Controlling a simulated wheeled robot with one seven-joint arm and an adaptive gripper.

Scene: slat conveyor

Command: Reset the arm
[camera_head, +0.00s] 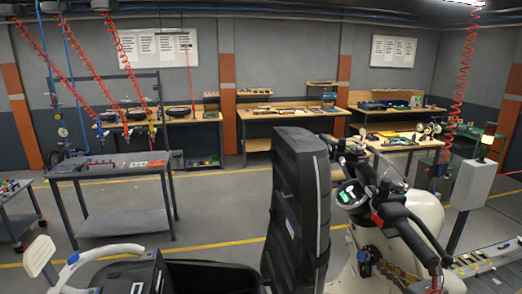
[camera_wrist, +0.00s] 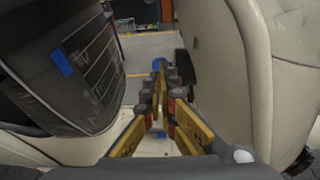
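My gripper (camera_wrist: 159,78) shows in the wrist view, its yellow-sided fingers drawn together at the tips. A small blue patch shows right at the fingertips; I cannot tell whether it is part of the gripper or something beyond. I see no object clearly held. The fingers point into a gap between a dark panel (camera_wrist: 75,65) with a blue mark on the left and a cream body (camera_wrist: 245,70) on the right. I cannot make out my gripper for certain in the head view.
A cream scooter-like vehicle (camera_head: 430,215) with black handlebars stands at right, close to a tall black padded panel (camera_head: 297,190). A grey post (camera_head: 470,195) and slatted conveyor (camera_head: 490,268) are at far right. A metal cart (camera_head: 120,215) stands left. Workbenches (camera_head: 285,112) line the back; the floor between is open.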

